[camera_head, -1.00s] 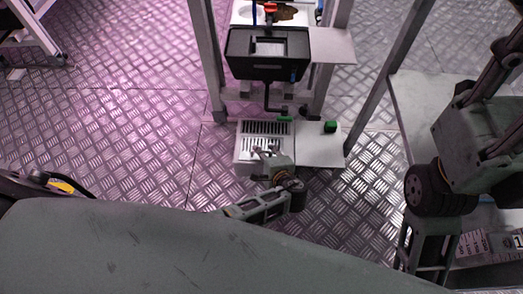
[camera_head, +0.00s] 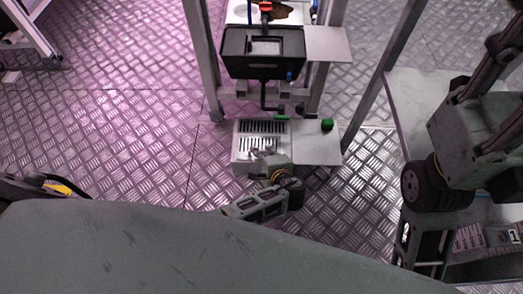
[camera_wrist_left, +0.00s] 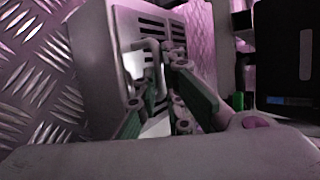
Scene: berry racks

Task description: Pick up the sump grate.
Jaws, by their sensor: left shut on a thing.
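The sump grate (camera_head: 262,127) is a pale slotted plate on top of a white box-shaped sump (camera_head: 243,168) on the floor, at the middle of the head view. My left gripper (camera_head: 262,152) is at its near edge and hides part of it. In the left wrist view the dark slots of the grate (camera_wrist_left: 152,23) show beyond the fingers. My left gripper (camera_wrist_left: 160,100) is shut on the grate's light bent handle (camera_wrist_left: 151,47). I cannot tell whether the grate is lifted off the sump.
A pale flat plate (camera_head: 315,144) adjoins the sump on the right, with a green knob (camera_head: 327,124). A black tank (camera_head: 263,52) hangs between rack posts (camera_head: 203,60) behind it. Open tread-plate floor (camera_head: 110,140) lies to the left.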

